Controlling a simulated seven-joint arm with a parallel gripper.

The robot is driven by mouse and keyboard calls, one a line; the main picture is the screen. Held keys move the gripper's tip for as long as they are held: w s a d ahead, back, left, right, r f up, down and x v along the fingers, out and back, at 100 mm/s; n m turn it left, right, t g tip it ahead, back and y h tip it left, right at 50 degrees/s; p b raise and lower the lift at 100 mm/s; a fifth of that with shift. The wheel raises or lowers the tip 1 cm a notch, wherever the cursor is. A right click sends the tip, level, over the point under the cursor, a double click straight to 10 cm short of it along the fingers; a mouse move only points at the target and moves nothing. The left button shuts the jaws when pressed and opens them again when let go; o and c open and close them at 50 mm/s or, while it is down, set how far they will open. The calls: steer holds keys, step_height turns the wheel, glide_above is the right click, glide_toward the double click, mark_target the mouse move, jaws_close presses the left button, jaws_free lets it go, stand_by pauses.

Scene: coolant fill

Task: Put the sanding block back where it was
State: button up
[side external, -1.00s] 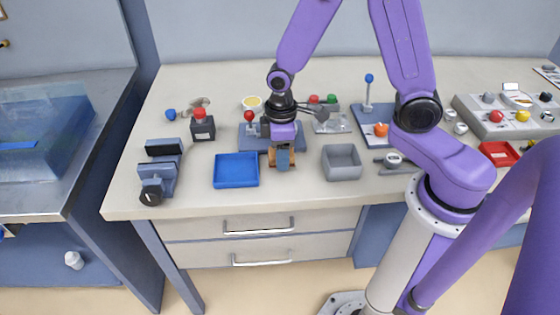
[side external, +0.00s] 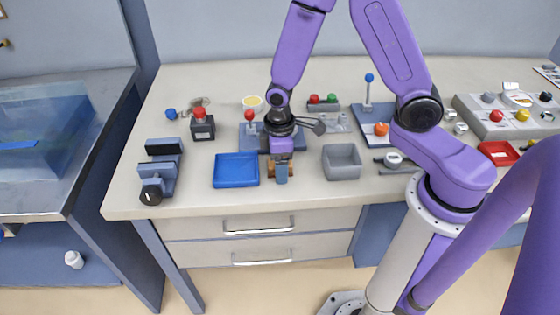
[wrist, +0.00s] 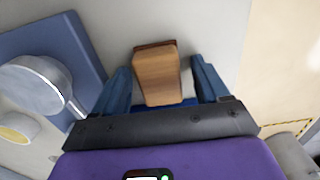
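The sanding block (wrist: 157,76) is a wooden block with a darker reddish-brown end. In the wrist view it lies between the two blue fingers of my gripper (wrist: 162,78). A clear gap shows at the right finger and a narrow one at the left. In the side view my gripper (side external: 281,172) is low over the worktop between the blue tray and the grey bin. One finger hides the middle of the block, and its brown end (side external: 290,169) shows beside that finger. My gripper is open around the block.
The blue tray (side external: 236,181) is close on the left and the grey bin (side external: 341,173) is on the right. A slate-blue plate with a red-knobbed part (side external: 250,116) stands behind. The worktop front edge is near. Bare worktop (side external: 305,193) shows in front of the grey bin.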

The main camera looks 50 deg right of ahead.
step_height(320, 180, up, 12)
steer(key=shift+r, duration=0.2)
stand_by(0.6)
steer(key=s+d+r+n, duration=0.1)
steer(key=s+r, duration=0.1)
steer(key=s, duration=0.8)
steer(key=s+d+r+n, duration=0.1)
steer(key=s+d+n, duration=0.1)
steer(key=s, duration=0.8)
steer(key=shift+d+r+n, duration=0.15)
steer(key=shift+r+n, duration=0.15)
steer(key=shift+r, duration=0.1)
